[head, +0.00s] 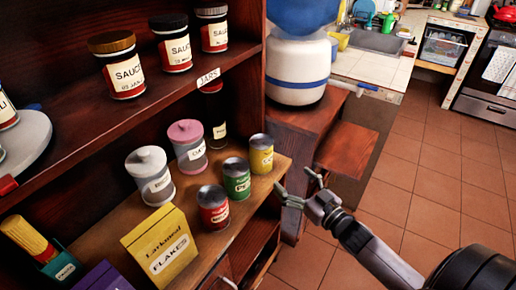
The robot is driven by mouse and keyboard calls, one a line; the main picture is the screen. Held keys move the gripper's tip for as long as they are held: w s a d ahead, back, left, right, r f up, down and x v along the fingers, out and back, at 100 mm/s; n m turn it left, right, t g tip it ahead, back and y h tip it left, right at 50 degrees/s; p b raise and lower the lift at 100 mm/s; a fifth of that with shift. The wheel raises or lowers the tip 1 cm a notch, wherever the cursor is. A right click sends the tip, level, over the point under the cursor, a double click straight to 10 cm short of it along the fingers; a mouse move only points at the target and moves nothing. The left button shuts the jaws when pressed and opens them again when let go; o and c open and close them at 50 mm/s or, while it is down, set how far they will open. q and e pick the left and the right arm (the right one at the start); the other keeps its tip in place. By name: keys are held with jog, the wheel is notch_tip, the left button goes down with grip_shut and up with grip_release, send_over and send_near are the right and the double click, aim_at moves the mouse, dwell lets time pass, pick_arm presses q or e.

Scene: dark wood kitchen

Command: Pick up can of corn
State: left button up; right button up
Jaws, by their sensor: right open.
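Three small cans stand upright in a row on the wooden shelf. The yellow can (261,158), which looks like the can of corn though its label is too small to read, is at the right end. A green can (237,182) and a red can (214,213) stand to its left and nearer. My right gripper (292,182) is open and empty, just off the shelf's right edge. It is to the right of and a little below the yellow can, apart from it. My left gripper is not in view.
A white canister (150,180) and a pink-lidded jar (188,150) stand behind the cans. A yellow flakes box (160,246) is in front left. Sauce jars (124,66) fill the upper shelf. A white-blue dispenser (298,68) stands beyond. Tiled floor (400,160) is open at right.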

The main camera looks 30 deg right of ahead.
aim_at(270, 159)
jog(key=w, duration=0.3)
jog(key=w+a, duration=0.1)
jog(key=w, duration=0.5)
jog(key=shift+a+f+p, duration=0.1)
jog(key=shift+a+p, duration=0.1)
jog(key=shift+p, duration=0.1)
jog(key=shift+w+a+f, duration=0.15)
jog(key=shift+w+a, duration=0.1)
jog(key=shift+w, duration=0.75)
jog(key=shift+w+a+f, duration=0.2)
jog(key=shift+w, duration=0.75)
jog(key=shift+w+a+f, duration=0.15)
jog(key=shift+w+a, duration=0.1)
jog(key=shift+w, duration=0.75)
jog(key=shift+s, duration=0.1)
jog(key=shift+c, duration=0.5)
jog(key=c, duration=1.6)
jog(key=shift+r, duration=0.15)
jog(key=shift+c, duration=0.2)
